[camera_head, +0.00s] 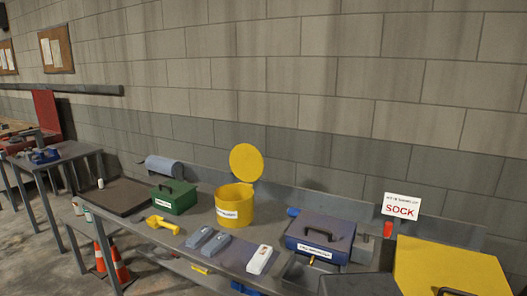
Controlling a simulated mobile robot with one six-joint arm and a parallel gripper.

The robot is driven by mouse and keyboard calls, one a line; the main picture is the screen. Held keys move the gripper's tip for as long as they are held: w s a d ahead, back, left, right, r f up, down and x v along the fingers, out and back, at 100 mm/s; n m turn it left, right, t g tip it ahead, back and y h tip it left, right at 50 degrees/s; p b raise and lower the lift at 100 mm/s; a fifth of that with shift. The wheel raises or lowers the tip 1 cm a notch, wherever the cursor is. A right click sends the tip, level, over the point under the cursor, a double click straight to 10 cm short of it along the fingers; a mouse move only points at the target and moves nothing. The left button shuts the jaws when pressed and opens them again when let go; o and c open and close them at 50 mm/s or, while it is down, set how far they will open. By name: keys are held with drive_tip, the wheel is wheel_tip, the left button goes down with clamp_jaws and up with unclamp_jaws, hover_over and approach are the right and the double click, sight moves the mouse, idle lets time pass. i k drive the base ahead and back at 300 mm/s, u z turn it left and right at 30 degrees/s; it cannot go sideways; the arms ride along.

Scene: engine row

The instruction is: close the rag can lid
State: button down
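The yellow rag can (231,203) stands on the grey workbench, a little left of the middle of the picture. It is round, with a white label on its front. Its yellow round lid (246,162) stands up at the back of the rim, so the can is open. The inside of the can is mostly hidden by its front wall. My gripper is not in view.
A green box (174,197) stands left of the can, and a yellow tool (162,225) lies in front of it. Grey and white packs (200,237) lie in front of the can. A blue box (319,237), a SOCK sign (401,207) and a large yellow surface (452,268) are to the right.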

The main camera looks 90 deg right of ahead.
sight(246, 163)
drive_tip(key=u, duration=0.1)
drive_tip(key=k, duration=1.55)
drive_tip(key=z, duration=1.5)
drive_tip(key=i, duration=1.65)
